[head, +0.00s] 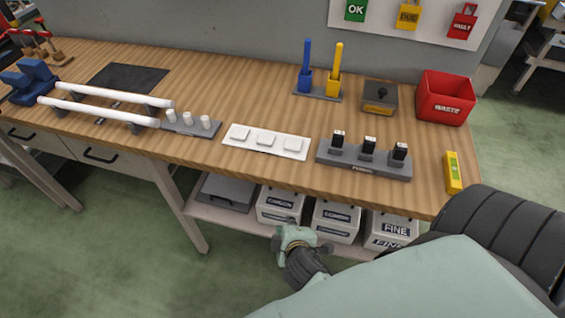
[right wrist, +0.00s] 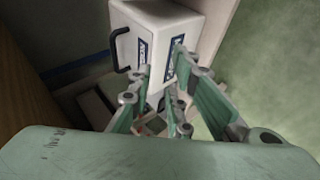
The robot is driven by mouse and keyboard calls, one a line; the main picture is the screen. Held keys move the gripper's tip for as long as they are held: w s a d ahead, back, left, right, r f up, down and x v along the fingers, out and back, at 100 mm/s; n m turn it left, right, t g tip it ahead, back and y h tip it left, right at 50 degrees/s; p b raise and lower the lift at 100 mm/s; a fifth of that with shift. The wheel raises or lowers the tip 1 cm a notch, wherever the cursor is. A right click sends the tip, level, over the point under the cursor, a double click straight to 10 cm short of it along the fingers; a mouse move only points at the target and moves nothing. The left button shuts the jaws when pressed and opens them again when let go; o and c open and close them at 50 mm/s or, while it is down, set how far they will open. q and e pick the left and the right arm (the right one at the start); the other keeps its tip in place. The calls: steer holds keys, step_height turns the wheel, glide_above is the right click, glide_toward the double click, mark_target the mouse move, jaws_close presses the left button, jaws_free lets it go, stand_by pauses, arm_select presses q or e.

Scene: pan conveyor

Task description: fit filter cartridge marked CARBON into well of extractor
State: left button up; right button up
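Three white boxes stand on the low shelf under the bench in the head view. The left one (head: 280,203) has a dark label that seems to read CARBON, the middle one (head: 337,221) has a label I cannot read surely, and the right one (head: 392,229) reads FINE. My right gripper (head: 298,238) is low in front of the left and middle boxes. In the right wrist view its fingers (right wrist: 162,72) are apart, before a white box (right wrist: 180,25) with a black handle and blue labels. Contact is unclear. I cannot identify the extractor's well surely. My left gripper is out of view.
A grey case (head: 228,192) lies left of the boxes. The bench edge overhangs the shelf.

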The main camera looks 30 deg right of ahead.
glide_toward(283, 194)
steer(key=shift+w+d+f+p, duration=0.1)
steer(key=shift+w+d+p, duration=0.2)
steer(key=shift+w, duration=0.3)
steer(key=shift+w+d+p, duration=0.15)
steer(key=shift+w+d, duration=0.2)
steer(key=shift+w, duration=0.25)
steer(key=w, duration=0.1)
steer(key=w+d+f, duration=0.2)
steer(key=w, duration=0.1)
steer(key=shift+b, duration=0.3)
jaws_close()
steer(key=shift+w+r, duration=0.1)
